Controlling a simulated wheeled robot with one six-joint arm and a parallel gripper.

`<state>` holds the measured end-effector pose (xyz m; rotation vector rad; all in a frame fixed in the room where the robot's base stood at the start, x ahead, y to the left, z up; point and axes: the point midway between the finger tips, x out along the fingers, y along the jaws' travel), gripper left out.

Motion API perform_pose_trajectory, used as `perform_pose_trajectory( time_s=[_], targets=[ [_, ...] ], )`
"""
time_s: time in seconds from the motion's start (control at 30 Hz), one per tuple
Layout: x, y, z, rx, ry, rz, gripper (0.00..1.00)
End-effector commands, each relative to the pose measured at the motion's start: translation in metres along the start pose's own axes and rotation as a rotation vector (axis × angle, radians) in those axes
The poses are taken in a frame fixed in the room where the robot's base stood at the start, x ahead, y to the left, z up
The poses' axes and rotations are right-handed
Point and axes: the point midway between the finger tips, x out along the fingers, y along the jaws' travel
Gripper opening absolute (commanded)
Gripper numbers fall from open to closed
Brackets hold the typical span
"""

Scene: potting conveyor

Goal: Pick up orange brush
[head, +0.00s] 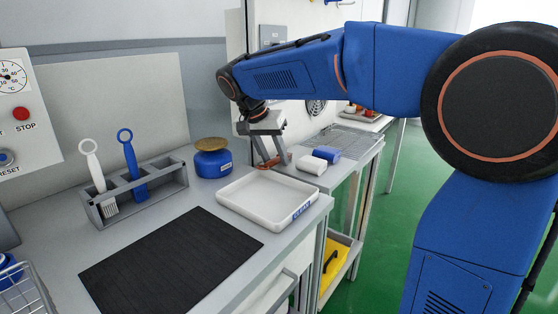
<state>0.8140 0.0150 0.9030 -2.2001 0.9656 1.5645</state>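An orange-red piece (272,162), probably part of the orange brush, shows behind the white tray on the bench; its full shape is too small and covered to make out. My gripper (264,156) points down right at this piece, its fingers overlapping it in the picture. I cannot tell whether the fingers are apart or closed on it, or whether the piece rests on the bench.
In front is a white tray (250,211) with a blue label. A white block (311,164) and blue item (327,154) lie right of my gripper. A blue pot (213,164) and grey holder (115,214) with white and blue brushes stand left. A dark mat (170,262) lies clear in front.

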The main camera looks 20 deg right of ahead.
Motion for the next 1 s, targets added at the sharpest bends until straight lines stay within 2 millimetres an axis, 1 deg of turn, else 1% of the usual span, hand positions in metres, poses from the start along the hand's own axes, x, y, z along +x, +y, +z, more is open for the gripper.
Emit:
perform_pose_trajectory(
  time_s=[0.17,0.2,0.27,0.3,0.33,0.37,0.63,0.73,0.87,1.0],
  targets=[
    [0.000,0.000,0.000,0.000,0.000,0.000,0.38],
    [0.000,0.000,0.000,0.000,0.000,0.000,0.33],
    [0.000,0.000,0.000,0.000,0.000,0.000,0.19],
    [0.000,0.000,0.000,0.000,0.000,0.000,0.09],
    [0.000,0.000,0.000,0.000,0.000,0.000,0.02],
    [0.000,0.000,0.000,0.000,0.000,0.000,0.00],
    [-0.001,0.000,0.000,0.000,0.000,0.000,0.00],
    [-0.005,0.001,-0.002,0.000,0.000,0.000,0.00],
    [-0.020,0.003,-0.009,0.002,0.001,-0.002,0.00],
    [-0.044,0.007,-0.019,0.002,0.002,-0.002,0.00]
  ],
)
